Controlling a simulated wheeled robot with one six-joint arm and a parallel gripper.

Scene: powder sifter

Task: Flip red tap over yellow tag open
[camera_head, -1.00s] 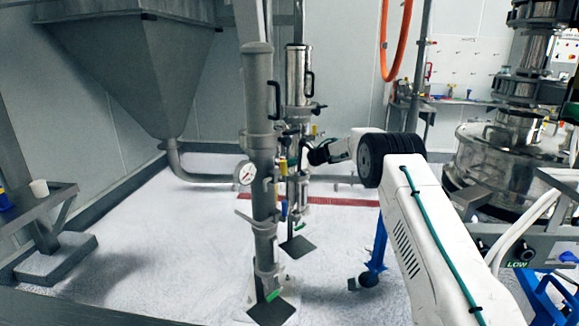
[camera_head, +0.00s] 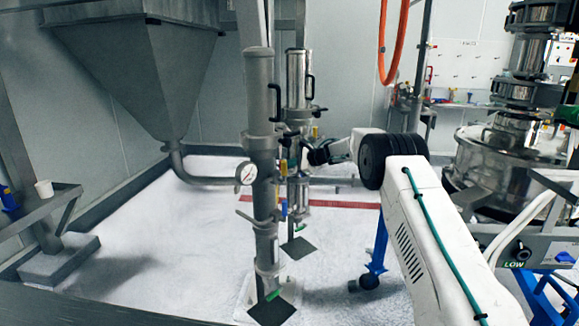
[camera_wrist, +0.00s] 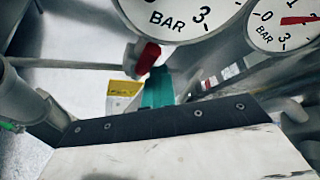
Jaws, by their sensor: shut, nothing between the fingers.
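A red tap handle (camera_wrist: 148,58) is near the middle top of the wrist view, at the end of a grey rod and below a pressure gauge. A yellow tag (camera_wrist: 121,92) with a pale lower part lies just below and left of it. In the head view, a small yellow piece (camera_head: 283,166) shows on the front column by the gauge. My gripper (camera_head: 313,156) is shut and empty, to the right of this column. Its fingertips are too small to make out there. I cannot tell whether it touches the tap.
Two gauges (camera_wrist: 180,18) (camera_wrist: 290,22) fill the top of the wrist view. A teal piece (camera_wrist: 158,88) stands beside the yellow tag. In the head view, the front column (camera_head: 262,100) carries a gauge (camera_head: 246,173). A hopper (camera_head: 140,70) hangs at left; steel vessels (camera_head: 510,160) stand at right.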

